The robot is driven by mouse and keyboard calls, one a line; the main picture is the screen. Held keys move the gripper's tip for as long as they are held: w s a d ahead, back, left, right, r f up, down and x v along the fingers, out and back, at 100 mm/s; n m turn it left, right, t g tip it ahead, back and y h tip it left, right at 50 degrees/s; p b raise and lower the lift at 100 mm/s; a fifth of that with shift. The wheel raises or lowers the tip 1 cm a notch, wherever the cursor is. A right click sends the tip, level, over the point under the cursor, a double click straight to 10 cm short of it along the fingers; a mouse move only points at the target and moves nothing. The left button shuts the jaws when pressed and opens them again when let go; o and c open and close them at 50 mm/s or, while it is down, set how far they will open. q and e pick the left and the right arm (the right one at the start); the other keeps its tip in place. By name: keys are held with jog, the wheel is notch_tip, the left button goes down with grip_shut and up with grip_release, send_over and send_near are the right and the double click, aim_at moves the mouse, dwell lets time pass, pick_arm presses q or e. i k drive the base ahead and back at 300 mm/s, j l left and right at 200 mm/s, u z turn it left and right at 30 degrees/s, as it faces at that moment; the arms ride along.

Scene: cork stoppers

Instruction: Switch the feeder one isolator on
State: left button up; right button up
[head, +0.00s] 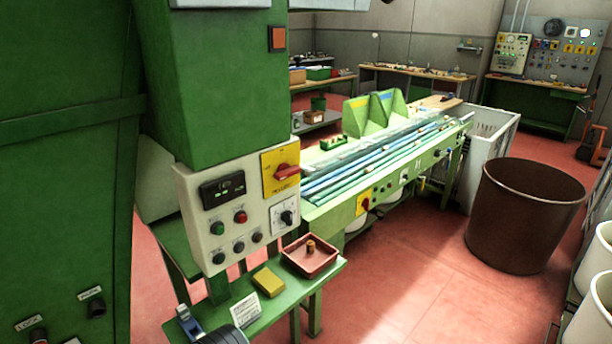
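A red rotary isolator handle (287,171) sits on a yellow plate on the pale control box, under the green column. Its lever lies roughly sideways; the plate's lettering is too small to read. A second red isolator knob (363,205) on a yellow plate is on the front of the green conveyor bench. I cannot read which one is feeder one. My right gripper is not in view.
The control box (205,232) also carries a dark display, several push buttons and a black selector. Below it, a green shelf (312,285) holds a red tray (310,262) with a cork, a yellow block and a card. A brown bin (525,215) stands right; red floor between is clear.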

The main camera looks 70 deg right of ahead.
aim_at(284, 171)
jog(key=z, duration=2.35)
